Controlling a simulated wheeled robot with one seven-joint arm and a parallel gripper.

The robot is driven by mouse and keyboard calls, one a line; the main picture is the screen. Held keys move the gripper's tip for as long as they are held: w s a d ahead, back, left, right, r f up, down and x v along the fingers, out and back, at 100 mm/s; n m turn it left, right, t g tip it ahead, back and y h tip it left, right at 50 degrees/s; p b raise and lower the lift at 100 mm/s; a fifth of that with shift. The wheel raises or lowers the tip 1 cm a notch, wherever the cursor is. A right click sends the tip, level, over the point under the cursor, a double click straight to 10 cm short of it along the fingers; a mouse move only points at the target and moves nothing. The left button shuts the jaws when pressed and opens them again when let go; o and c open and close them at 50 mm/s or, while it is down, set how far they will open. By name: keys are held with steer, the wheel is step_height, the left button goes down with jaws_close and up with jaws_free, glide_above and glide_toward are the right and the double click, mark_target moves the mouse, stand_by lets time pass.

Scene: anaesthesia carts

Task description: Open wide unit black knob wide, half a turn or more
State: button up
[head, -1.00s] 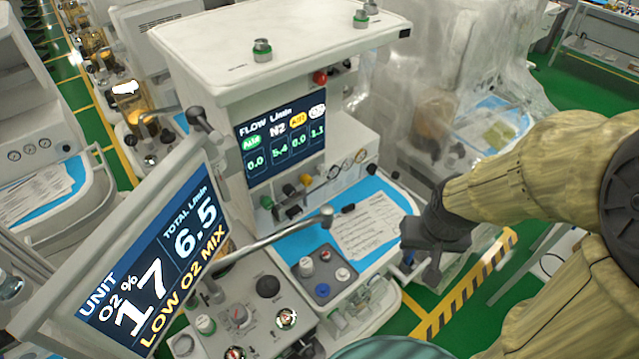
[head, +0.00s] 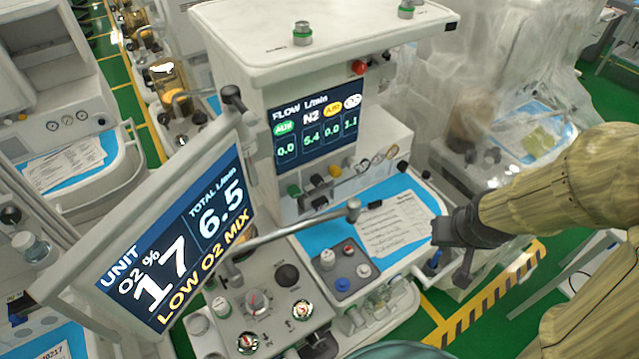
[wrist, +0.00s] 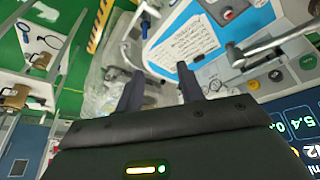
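The wide white unit fills the middle of the head view, with its flow screen (head: 316,137) reading N2 5.4. Below the screen is a row of small knobs: a green one (head: 294,191), black ones (head: 319,181) and a yellow one (head: 335,171). A larger round black knob (head: 287,274) sits on the front panel; I cannot tell for sure which black one is meant. My gripper (head: 452,256) is to the right of the unit, beside its blue worktop, apart from all knobs. In the wrist view my gripper (wrist: 160,70) is open and empty.
A tilted monitor (head: 172,250) reading "LOW O2 MIX" stands at the front left. Its metal support arm (head: 300,229) crosses before the knobs. A paper sheet (head: 393,224) lies on the blue worktop (head: 425,202). A plastic-covered unit (head: 500,90) stands behind right.

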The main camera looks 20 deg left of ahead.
mark_target(321, 181)
steer(key=w+a+f+n+t+y+b, duration=0.35)
steer(key=w+a+f, duration=0.2)
steer(key=a, duration=0.35)
steer(key=w+a+r+n+y+b, duration=0.1)
steer(key=a+r+n+y+b, duration=0.1)
steer(key=a+y, duration=0.5)
steer(key=a+n, duration=0.1)
steer(key=a, duration=0.2)
steer(key=shift+w, duration=0.2)
steer(key=shift+a, duration=0.15)
steer(key=p+x, duration=0.2)
steer(key=x, duration=1.5)
steer(key=shift+w+a+r, duration=0.1)
steer(key=shift+a, duration=0.15)
